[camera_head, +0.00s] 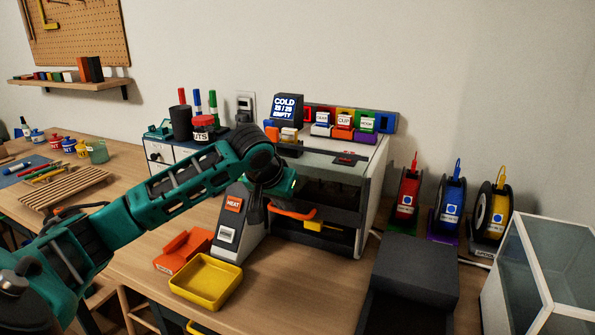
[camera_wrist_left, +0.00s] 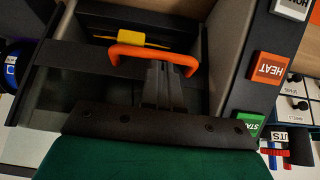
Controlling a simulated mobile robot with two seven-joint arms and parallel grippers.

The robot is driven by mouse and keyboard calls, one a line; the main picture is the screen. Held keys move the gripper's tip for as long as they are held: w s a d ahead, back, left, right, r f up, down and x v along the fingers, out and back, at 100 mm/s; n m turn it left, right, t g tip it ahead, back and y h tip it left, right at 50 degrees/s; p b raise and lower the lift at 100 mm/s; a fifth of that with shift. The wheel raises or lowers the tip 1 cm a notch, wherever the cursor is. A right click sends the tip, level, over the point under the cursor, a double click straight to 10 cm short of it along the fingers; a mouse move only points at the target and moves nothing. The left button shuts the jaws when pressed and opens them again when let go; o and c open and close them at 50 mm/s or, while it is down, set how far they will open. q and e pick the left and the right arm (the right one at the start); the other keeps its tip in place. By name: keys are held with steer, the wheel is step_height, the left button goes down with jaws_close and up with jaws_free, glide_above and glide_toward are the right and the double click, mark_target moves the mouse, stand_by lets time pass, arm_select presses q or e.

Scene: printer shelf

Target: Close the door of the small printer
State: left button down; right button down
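The small printer (camera_head: 372,190) is a pale box with a dark interior, standing at the back of the wooden bench. Its front shows open, with dark shelves or panels inside. An orange handle (camera_head: 292,213) is at its front, and it also shows in the left wrist view (camera_wrist_left: 155,53) beside a dark bar. My left gripper (camera_head: 262,208) is at the left end of the handle. In the left wrist view its fingers (camera_wrist_left: 163,80) look close together, with tips at the handle; whether they grip it is unclear. My right gripper is not in view.
A sloped control panel with an orange HEAT button (camera_head: 233,204) stands close left of the handle. A yellow tray (camera_head: 205,278) and an orange block (camera_head: 182,252) lie in front. A dark box (camera_head: 415,265) and spools (camera_head: 450,205) stand right. Small items sit on the printer top.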

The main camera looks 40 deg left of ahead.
arm_select(q)
step_height(320, 180, down, 7)
steer(key=shift+s+f, duration=0.1)
steer(key=shift+f, duration=0.1)
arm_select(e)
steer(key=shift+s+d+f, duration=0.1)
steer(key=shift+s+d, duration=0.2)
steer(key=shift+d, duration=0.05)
arm_select(q)
steer(key=shift+s+f, duration=0.1)
